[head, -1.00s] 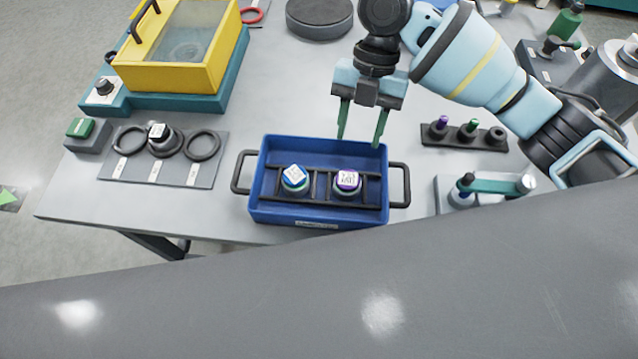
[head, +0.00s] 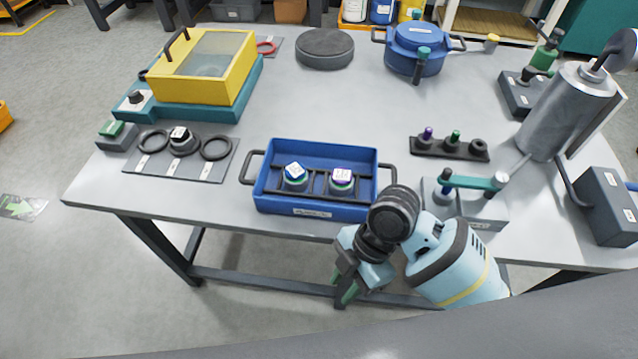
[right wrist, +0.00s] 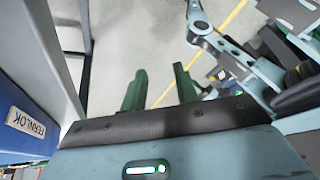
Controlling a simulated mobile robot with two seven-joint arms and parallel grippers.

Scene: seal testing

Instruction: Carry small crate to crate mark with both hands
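The small crate (head: 345,211) is a blue open box with a dark handle at each end. It stands near the table's front edge and holds two vials with labelled caps in a dark rack. A blue wall with a white label (right wrist: 28,122) shows at the left in the right wrist view. My right gripper (head: 345,293) is in front of and below the table edge, to the crate's front right, apart from it. Its green fingers (right wrist: 158,88) are spread with nothing between them. My left gripper is not in the head view. I cannot pick out a crate mark.
A yellow lidded box (head: 200,70) on a teal base and a mat with rings (head: 190,170) stand left. A round grey disc (head: 325,48) and a blue pot (head: 415,50) are behind. A vial rack (head: 450,148) and a metal cylinder (head: 565,110) stand right. The table centre is clear.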

